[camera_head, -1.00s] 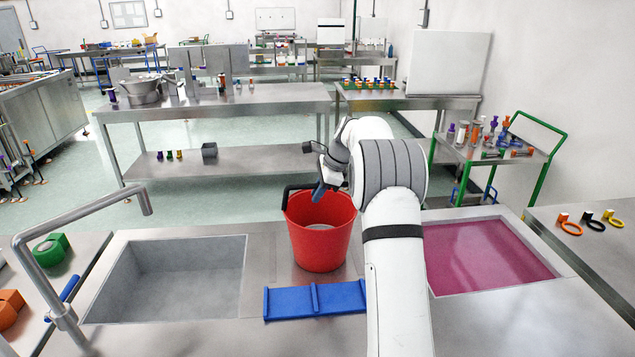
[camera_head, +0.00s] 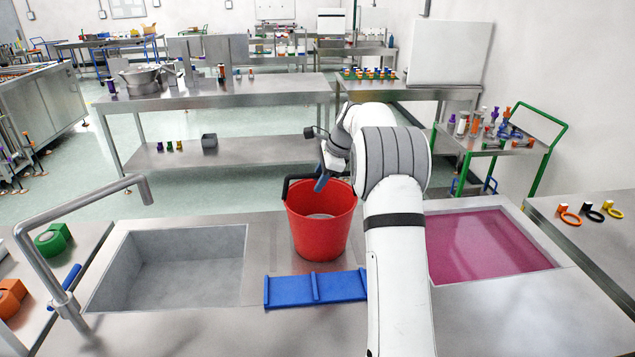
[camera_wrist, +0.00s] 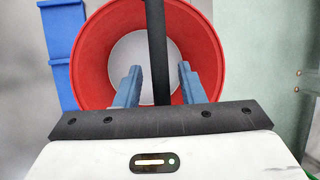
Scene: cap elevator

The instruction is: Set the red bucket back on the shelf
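The red bucket (camera_head: 321,228) stands upright on the steel counter between the two basins, just behind a blue tray-like piece. Its black handle (camera_wrist: 156,40) is raised and runs between my fingers in the wrist view. My gripper (camera_head: 321,182) is over the bucket's rim. In the wrist view my gripper (camera_wrist: 160,68) has its two blue fingers apart, one on each side of the handle, with a gap visible on the right side. A low shelf (camera_head: 240,152) lies under the table behind.
An empty grey basin (camera_head: 170,268) with a curved tap (camera_head: 85,207) is on the left. A pink-filled basin (camera_head: 485,248) is on the right. The blue piece (camera_head: 315,288) lies in front of the bucket. The low shelf has free room to the right of a small dark box (camera_head: 209,141).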

